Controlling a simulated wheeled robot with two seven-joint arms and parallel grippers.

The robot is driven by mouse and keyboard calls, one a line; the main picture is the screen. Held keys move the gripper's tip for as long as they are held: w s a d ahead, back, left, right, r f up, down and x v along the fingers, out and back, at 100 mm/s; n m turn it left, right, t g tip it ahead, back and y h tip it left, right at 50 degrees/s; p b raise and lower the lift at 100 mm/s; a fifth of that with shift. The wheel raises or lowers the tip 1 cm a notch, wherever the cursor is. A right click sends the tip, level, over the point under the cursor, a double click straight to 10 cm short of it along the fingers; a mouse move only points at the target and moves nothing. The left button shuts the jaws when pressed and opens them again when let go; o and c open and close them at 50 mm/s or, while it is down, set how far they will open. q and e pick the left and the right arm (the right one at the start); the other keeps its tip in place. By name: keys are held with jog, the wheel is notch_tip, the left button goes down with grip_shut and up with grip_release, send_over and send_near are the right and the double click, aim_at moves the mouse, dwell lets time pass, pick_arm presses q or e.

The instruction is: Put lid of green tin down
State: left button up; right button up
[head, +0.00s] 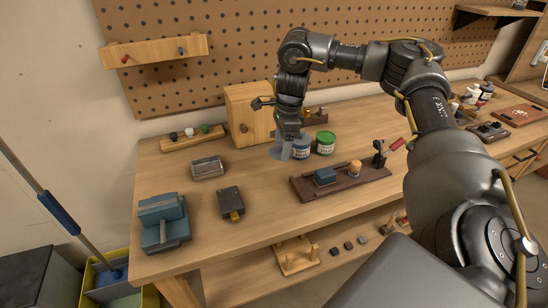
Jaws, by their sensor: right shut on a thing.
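The green tin (325,143) stands upright on the workbench, its top showing green with a pale label on its side. I cannot tell whether the piece touches the bench. My left gripper is not in view.
A wooden box (247,116) stands behind the gripper. A dark tray (306,188) with a blue block lies in front of the tins. A metal tin (207,168) and a dark block (231,202) lie left. Bench between them is clear.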

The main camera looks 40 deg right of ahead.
send_over(273, 163)
notch_tip(273, 163, down, 7)
jog(key=shift+s+d+b, duration=0.15)
jog(key=shift+b, duration=0.25)
notch_tip(273, 163, down, 3)
jog(key=shift+d+f+p, duration=0.1)
jog(key=shift+f+p, duration=0.05)
jog(key=shift+p, duration=0.4)
jog(key=o, duration=1)
jog(key=shift+f, duration=0.15)
jog(key=shift+c, duration=0.2)
notch_tip(273, 163, up, 12)
jog(key=d, duration=0.1)
jog(key=shift+s, duration=0.25)
jog(key=shift+d, duration=0.1)
